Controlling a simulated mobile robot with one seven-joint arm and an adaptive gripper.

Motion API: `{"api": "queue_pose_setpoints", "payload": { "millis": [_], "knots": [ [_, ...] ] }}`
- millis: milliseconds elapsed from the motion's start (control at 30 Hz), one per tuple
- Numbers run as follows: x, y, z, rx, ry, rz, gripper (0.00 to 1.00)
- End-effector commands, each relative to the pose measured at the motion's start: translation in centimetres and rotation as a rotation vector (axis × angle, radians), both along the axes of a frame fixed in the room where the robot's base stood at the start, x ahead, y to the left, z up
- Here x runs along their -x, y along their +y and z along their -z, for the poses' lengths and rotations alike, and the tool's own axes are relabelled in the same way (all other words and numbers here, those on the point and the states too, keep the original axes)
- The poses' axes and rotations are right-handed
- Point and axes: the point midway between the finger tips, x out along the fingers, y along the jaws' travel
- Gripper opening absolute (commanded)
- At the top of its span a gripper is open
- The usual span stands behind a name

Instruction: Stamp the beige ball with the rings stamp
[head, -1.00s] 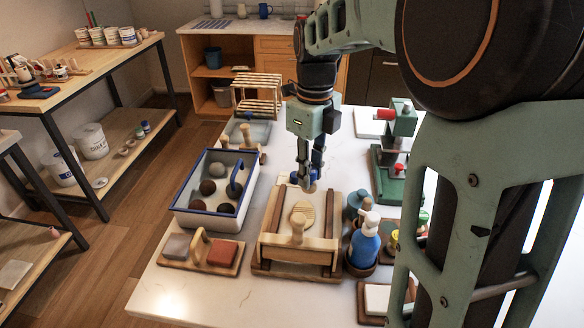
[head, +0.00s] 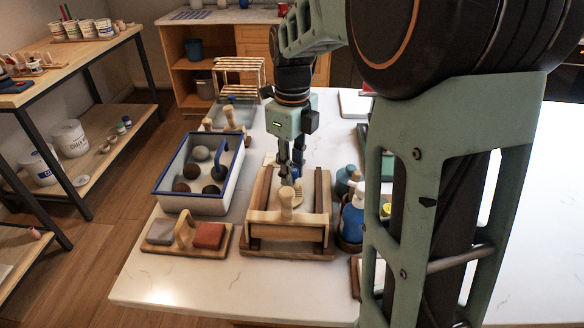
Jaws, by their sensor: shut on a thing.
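My gripper (head: 291,172) points down above the far part of a wooden slab-roller board (head: 262,196). It is shut on a small, partly blue stamp-like piece (head: 298,183), mostly hidden by the fingers. I cannot read the pattern on its face. A pale beige, flattened round piece with line marks (head: 299,194) lies on the board, partly hidden behind the roller's wooden handle (head: 287,204). I cannot tell whether the held piece touches it.
A wooden holder (head: 192,246) with a grey and a red block is at the front left. A blue bottle (head: 352,222) stands right of the board. My own arm hides the right side. The white tabletop's front left is clear.

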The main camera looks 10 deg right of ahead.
Motion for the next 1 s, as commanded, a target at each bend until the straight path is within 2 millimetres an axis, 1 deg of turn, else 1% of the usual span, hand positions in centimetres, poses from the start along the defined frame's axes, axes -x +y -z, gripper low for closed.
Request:
{"api": "queue_pose_setpoints", "payload": {
  "millis": [33,533,1000],
  "knots": [
    [-0.01,-0.01,0.29,0.0,0.0,0.0,0.01],
    [0.0,0.03,0.2,0.0,0.0,-0.001,0.01],
    [0.01,0.03,0.88,0.0,0.0,-0.001,0.01]
  ]
}}
